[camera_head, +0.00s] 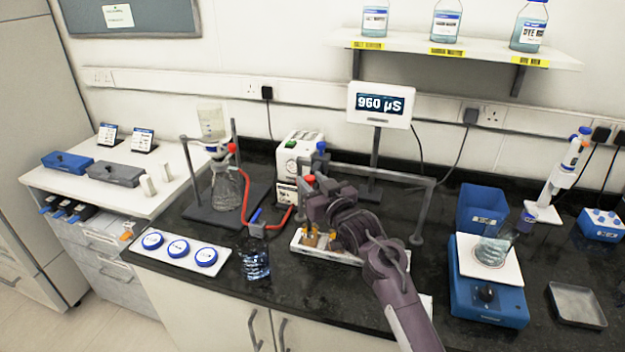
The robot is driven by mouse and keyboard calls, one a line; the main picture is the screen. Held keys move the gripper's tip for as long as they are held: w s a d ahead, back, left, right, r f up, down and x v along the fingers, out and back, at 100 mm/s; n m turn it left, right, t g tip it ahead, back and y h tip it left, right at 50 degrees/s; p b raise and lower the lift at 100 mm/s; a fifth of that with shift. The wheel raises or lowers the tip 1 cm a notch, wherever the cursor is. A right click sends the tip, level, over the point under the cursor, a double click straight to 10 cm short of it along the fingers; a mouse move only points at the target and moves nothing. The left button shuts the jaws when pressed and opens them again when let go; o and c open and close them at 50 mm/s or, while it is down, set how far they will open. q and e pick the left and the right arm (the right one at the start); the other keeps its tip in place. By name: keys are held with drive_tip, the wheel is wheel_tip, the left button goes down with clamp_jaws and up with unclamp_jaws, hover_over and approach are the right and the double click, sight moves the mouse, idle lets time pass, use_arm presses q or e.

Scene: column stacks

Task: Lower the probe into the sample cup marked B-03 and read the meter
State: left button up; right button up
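The meter (380,105) stands upright on a post at the back of the bench and its display reads "960 µS". My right gripper (320,215) is over a pale tray (345,257) in front of the meter. Small amber-coloured items (316,240) show in the tray just below the gripper; I cannot tell whether it touches them. The gripper and arm hide much of the tray. No B-03 mark can be read, and I cannot make out the probe. The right gripper's fingers are too small and covered to tell open from shut. My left gripper is not in view.
A grey rail frame (418,240) stands around the tray. A flask (227,187) on a stand and a red hose (243,178) are left. A beaker (492,250) sits on a blue stirrer (490,303) at right.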

drive_tip(key=shift+w, duration=0.1)
clamp_jaws()
drive_tip(key=shift+r, duration=0.1)
wheel_tip(320, 180, up, 6)
drive_tip(key=p, duration=0.4)
drive_tip(key=shift+r, duration=0.15)
unclamp_jaws()
